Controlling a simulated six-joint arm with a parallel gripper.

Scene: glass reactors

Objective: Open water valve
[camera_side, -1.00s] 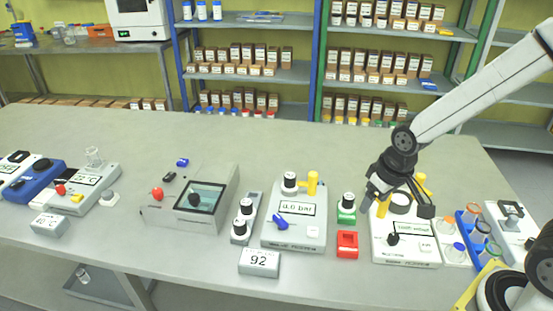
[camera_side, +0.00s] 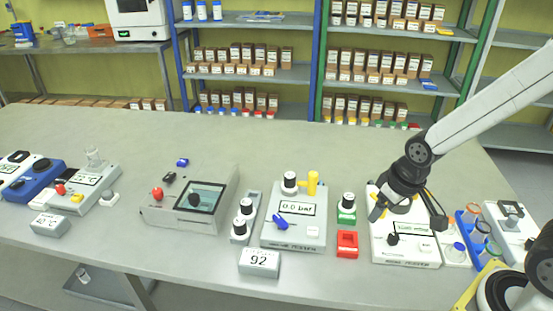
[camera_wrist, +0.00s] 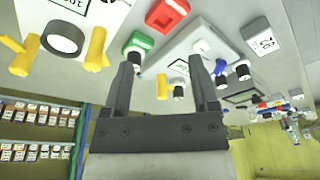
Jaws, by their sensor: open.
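No part is readably marked as the water valve. The middle white device (camera_side: 295,240) reads 0.0 bar and has a blue knob (camera_side: 280,222), a yellow upright part (camera_side: 312,183) and a black-capped vial (camera_side: 290,183). The right white device (camera_side: 405,254) has a black knob (camera_side: 392,239) and a display. My gripper (camera_side: 408,212) is over this right device, its fingers apart and nothing held. In the wrist view my gripper (camera_wrist: 162,62) is open; a black-rimmed ring (camera_wrist: 63,38) lies left of the fingers, between yellow parts (camera_wrist: 97,48).
A green vial holder (camera_side: 346,216) and a red block (camera_side: 347,243) stand between the two devices. A blue tube rack (camera_side: 466,228) is close right of the right device. Black-capped vials (camera_side: 246,206) stand left of the middle device.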

